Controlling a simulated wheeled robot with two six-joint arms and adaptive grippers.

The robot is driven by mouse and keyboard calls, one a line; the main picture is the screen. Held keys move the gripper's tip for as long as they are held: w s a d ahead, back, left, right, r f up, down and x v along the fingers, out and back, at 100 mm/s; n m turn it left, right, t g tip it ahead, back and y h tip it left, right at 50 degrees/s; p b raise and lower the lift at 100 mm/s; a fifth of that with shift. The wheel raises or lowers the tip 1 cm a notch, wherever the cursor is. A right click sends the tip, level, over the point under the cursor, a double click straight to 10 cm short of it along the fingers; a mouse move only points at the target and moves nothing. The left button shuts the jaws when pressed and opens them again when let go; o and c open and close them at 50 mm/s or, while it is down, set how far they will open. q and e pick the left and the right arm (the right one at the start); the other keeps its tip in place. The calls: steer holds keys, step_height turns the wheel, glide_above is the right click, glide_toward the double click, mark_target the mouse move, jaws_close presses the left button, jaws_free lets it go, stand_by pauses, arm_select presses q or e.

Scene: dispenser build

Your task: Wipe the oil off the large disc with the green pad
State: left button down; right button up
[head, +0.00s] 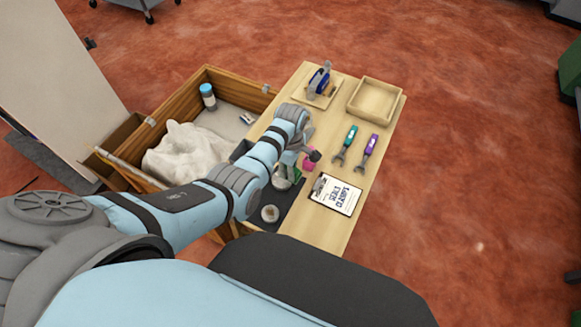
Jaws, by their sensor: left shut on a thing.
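My left gripper (291,165) reaches over the dark mat on the bench, its fingers pointing down. It is shut on what looks like the green pad (297,175), of which only a small green edge shows. Just under it is a round, pale metal part (280,183), which appears to be the large disc. The gripper and arm cover much of it, so I cannot make out oil on it or whether the pad touches it. A smaller round grey part (270,213) lies nearer on the dark mat (293,217). My right gripper is out of view.
A pink item (309,160) stands close beside the gripper. A clipboard (335,194), green (346,145) and purple (369,151) tools, an empty wooden tray (376,100) and a blue device (319,81) share the bench. A wooden crate (187,95) with white cloth (186,151) adjoins it.

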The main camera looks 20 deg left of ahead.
arm_select(q)
steer(key=shift+r+p, duration=0.35)
steer(key=shift+r, duration=0.3)
steer(key=shift+d+r, duration=0.1)
steer(key=shift+r, duration=0.2)
steer(key=shift+r+p, duration=0.55)
steer(key=shift+r, duration=0.15)
